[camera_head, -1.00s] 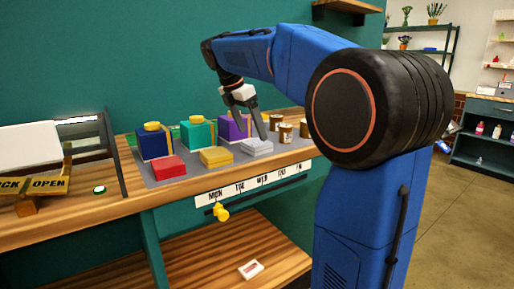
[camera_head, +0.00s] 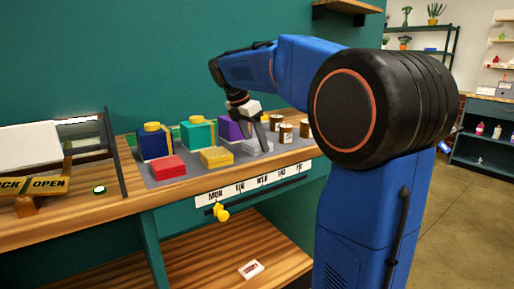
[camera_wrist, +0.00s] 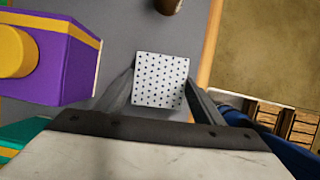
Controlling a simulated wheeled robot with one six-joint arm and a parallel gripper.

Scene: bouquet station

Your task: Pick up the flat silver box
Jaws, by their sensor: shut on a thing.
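The flat silver box (camera_wrist: 160,80) shows in the wrist view as a pale square with small dark dots, lying over the grey mat. My gripper (camera_wrist: 160,92) has one finger along each side of it and is shut on it. In the head view, the silver box (camera_head: 257,147) is at the right end of the front row of flat boxes, partly hidden by my gripper (camera_head: 262,142), which reaches down onto it from above. I cannot tell whether the box is lifted off the mat.
A flat gold box (camera_head: 216,157) and a flat red box (camera_head: 168,168) lie to the left. A purple box (camera_wrist: 62,58) with a yellow top, a teal box (camera_head: 197,132) and a blue box (camera_head: 152,143) stand behind. Brown jars (camera_head: 286,134) stand to the right, near the counter's edge.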

